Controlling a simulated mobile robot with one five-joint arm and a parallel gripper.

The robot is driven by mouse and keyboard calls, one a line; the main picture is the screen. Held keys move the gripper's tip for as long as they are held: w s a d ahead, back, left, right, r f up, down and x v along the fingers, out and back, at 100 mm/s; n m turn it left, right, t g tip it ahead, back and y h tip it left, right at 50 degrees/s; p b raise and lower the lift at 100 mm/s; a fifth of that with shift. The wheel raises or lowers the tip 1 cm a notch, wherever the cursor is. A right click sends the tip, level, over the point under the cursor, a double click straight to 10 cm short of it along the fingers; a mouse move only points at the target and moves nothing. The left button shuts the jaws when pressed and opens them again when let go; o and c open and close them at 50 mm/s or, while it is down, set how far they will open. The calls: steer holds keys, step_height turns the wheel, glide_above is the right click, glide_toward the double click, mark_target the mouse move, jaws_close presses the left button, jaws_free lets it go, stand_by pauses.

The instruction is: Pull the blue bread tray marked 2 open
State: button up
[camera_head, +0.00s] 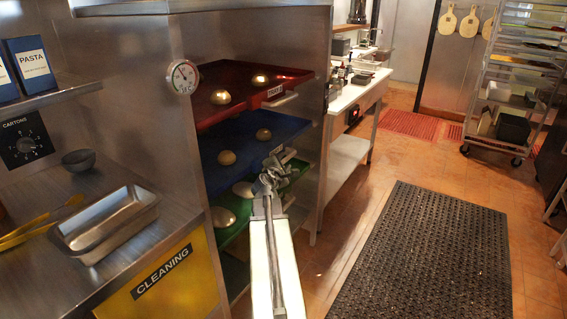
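The blue bread tray (283,125) is in the steel cabinet, between a red tray (233,80) above and a green tray (222,236) below. Two round buns rest on it. My arm reaches up from the bottom of the view, and my gripper (270,172) is at the blue tray's front edge, near its handle. The gripper covers part of that front edge, and I cannot read a number there. The fingers are small and blurred, so I cannot tell whether they touch the handle or are shut on it.
A steel counter with a metal pan (105,225) and small bowl (78,160) stands at left. A white table (355,95) stands beyond the cabinet. A black rubber mat (420,255) covers the floor at right, which is open. A wheeled rack (515,80) stands far right.

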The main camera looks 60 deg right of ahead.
steer(key=x, duration=0.3)
steer(key=shift+d+f, duration=0.1)
steer(key=shift+d, duration=0.05)
jaws_close()
stand_by(1.2)
